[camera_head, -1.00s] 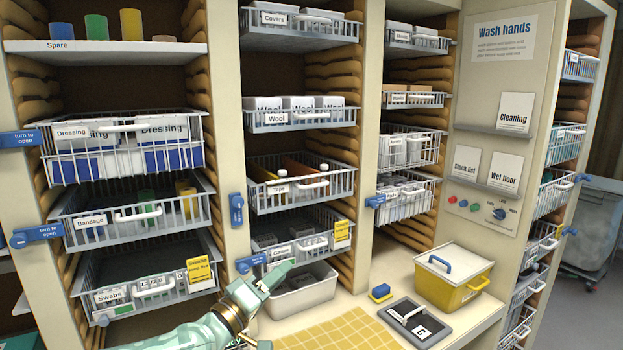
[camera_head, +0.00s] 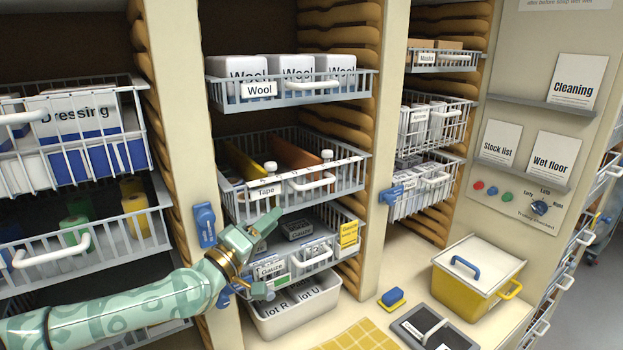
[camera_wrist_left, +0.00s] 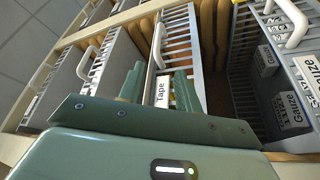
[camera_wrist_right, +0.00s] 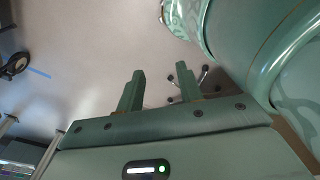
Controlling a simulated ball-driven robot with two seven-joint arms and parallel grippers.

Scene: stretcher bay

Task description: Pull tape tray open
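The tape tray (camera_head: 345,179) is a grey wire basket in the middle column, with a "Tape" label (camera_head: 265,192), a white front handle (camera_head: 311,183) and rolls and bottles inside. A blue latch (camera_head: 204,225) stands upright on the post to its left. My left gripper (camera_head: 264,257) is open and empty, just below the tape tray's front and before the gauze tray. In the left wrist view the Tape label (camera_wrist_left: 162,92) shows between the open fingers, with the handle (camera_wrist_left: 158,45) beyond; I see no contact. My right gripper (camera_wrist_right: 159,88) is open and empty above the floor.
The wool tray (camera_head: 300,98) is above and the gauze tray (camera_head: 335,255) below. A white bin (camera_head: 296,325) stands under that. Dressing and bandage trays fill the left column.

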